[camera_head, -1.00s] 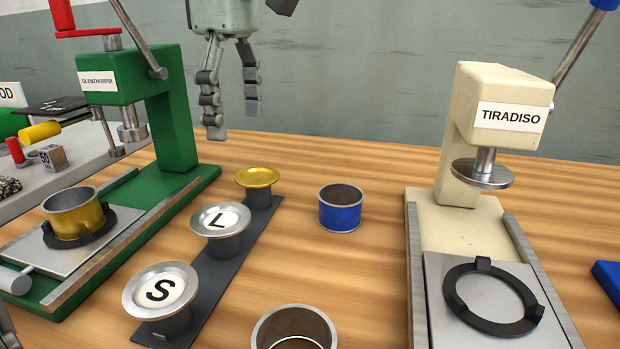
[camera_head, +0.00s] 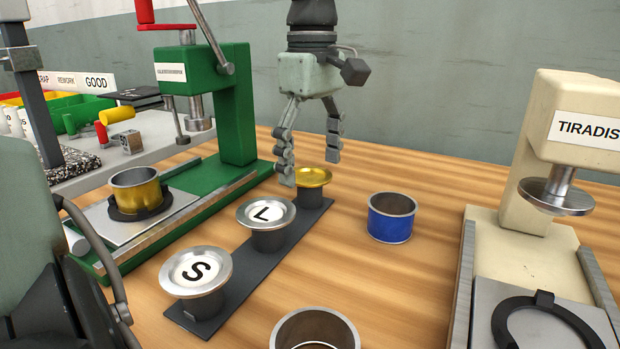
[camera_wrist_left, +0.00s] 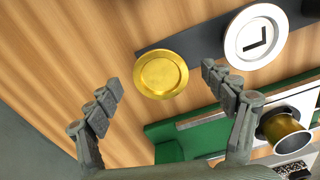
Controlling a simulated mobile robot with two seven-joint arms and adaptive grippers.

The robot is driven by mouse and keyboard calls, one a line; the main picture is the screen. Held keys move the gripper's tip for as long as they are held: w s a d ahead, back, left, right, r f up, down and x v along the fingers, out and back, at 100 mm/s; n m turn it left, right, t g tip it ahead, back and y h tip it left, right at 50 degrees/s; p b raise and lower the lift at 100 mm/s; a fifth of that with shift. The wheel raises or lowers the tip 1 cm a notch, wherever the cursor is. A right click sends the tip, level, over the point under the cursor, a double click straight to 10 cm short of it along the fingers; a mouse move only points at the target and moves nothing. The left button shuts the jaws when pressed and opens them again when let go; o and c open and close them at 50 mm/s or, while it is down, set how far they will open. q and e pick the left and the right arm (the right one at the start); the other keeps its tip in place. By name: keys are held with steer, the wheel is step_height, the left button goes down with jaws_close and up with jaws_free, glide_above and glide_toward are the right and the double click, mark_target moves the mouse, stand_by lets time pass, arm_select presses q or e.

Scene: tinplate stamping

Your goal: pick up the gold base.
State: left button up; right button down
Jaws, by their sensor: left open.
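The gold base (camera_head: 313,178) is a round, shallow, shiny dish. It sits on a grey post at the far end of a dark strip (camera_head: 222,308). My left gripper (camera_head: 310,169) is open and empty, pointing down, with its fingertips close to the gold base in the head view; one finger shows to its left and the other behind it to the right. In the left wrist view the gold base (camera_wrist_left: 161,74) lies between the two spread fingers (camera_wrist_left: 160,77), with no visible contact. My right gripper is not in view.
Silver bases marked L (camera_head: 267,213) and S (camera_head: 196,271) share the strip. A green press (camera_head: 236,110) holding a gold cup (camera_head: 136,191) stands left. A blue cup (camera_head: 391,218) and a cream press (camera_head: 527,180) stand right. A grey cup (camera_head: 315,330) is in front.

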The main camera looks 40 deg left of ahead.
arm_select(q)
steer(key=shift+f, duration=0.3)
stand_by(0.5)
steer(key=c, duration=0.8)
